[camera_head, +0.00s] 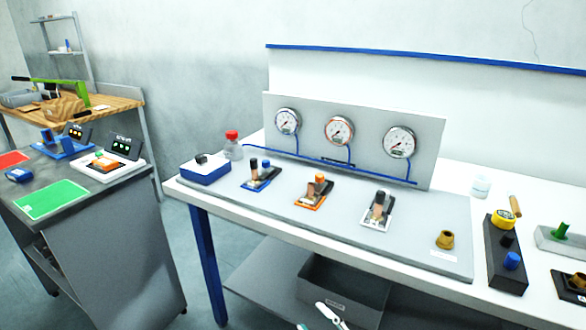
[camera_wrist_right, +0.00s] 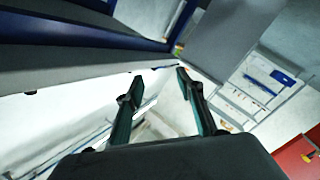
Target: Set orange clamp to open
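The orange clamp (camera_head: 314,192) sits on an orange base plate on the grey panel of the white bench, in the middle of a row of three clamps. Its orange-tipped handle points up; the picture is too small to tell exactly how its arm lies. My right gripper (camera_head: 313,315) shows at the bottom edge of the head view, low in front of the bench and well apart from the clamp. In the right wrist view its two dark fingers (camera_wrist_right: 157,79) are spread with nothing between them. My left gripper is in neither view.
A blue clamp (camera_head: 262,176) stands left of the orange one and a white-based clamp (camera_head: 378,211) right of it. Three gauges (camera_head: 339,131) stand behind. A brass fitting (camera_head: 445,239) and a black block (camera_head: 506,262) are at right. A grey bin (camera_head: 343,286) is under the bench.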

